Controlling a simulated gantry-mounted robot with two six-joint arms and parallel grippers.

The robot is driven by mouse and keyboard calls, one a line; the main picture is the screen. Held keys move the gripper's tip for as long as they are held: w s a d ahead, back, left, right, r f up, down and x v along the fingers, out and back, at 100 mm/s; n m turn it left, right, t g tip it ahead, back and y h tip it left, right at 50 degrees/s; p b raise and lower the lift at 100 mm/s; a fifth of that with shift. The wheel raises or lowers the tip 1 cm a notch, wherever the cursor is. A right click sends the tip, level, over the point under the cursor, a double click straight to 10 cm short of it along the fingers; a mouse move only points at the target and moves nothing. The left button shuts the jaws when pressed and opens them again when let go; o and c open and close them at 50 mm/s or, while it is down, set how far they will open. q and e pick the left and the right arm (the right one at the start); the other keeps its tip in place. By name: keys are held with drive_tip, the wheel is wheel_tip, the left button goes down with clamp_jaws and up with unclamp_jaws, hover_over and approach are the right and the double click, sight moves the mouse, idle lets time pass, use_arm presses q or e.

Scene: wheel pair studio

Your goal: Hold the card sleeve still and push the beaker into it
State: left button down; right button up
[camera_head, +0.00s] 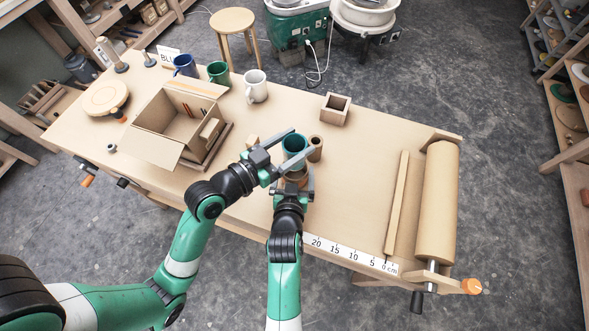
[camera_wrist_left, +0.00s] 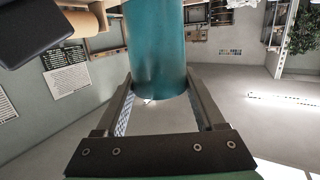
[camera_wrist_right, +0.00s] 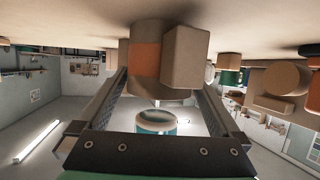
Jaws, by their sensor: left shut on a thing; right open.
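The teal beaker (camera_head: 294,143) is in my left gripper (camera_head: 290,149), whose fingers are closed on its sides. It also fills the upper middle of the left wrist view (camera_wrist_left: 155,45).
A brown tube (camera_head: 316,148) stands just right of the beaker. A square open box (camera_head: 335,108) is beyond it. A large carton (camera_head: 160,128) and several mugs stand to the left. A paper roll (camera_head: 437,200) is at the right.

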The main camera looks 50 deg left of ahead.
drive_tip(key=shift+w+a+f, duration=0.15)
drive_tip(key=shift+w+a, duration=0.2)
drive_tip(key=c, duration=1)
